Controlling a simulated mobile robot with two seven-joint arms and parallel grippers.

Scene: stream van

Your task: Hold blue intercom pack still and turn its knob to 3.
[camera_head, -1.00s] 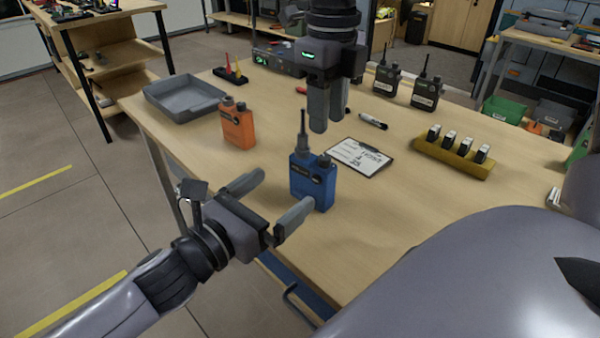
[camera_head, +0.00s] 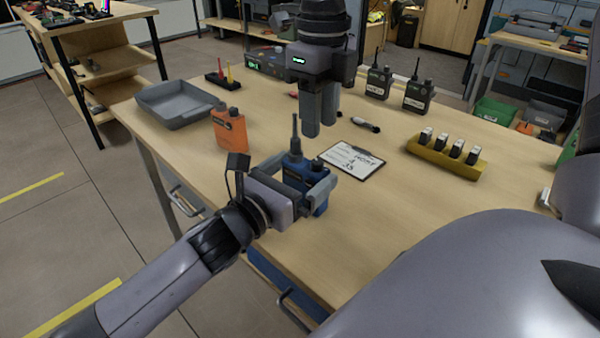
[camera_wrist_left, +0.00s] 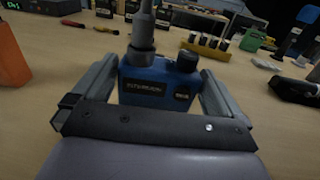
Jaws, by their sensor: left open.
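The blue intercom pack (camera_head: 319,196) stands upright near the table's front edge, with a dark antenna on top. In the left wrist view the pack (camera_wrist_left: 150,88) shows a label on its face. Its black knob (camera_wrist_left: 187,61) is at the top right; the knob's setting cannot be read. My left gripper (camera_head: 298,176) is open, with one finger on each side of the pack. Contact with the sides cannot be made out. My right gripper (camera_head: 320,122) hangs fingers down above the table, behind the pack and clear of it. Whether its fingers are parted is unclear.
An orange pack (camera_head: 231,131) and a grey tray (camera_head: 180,104) are to the left. A clipboard (camera_head: 352,160) lies just right of the blue pack. A yellow holder (camera_head: 446,160) and two dark radios (camera_head: 418,95) are farther right. The front right of the table is clear.

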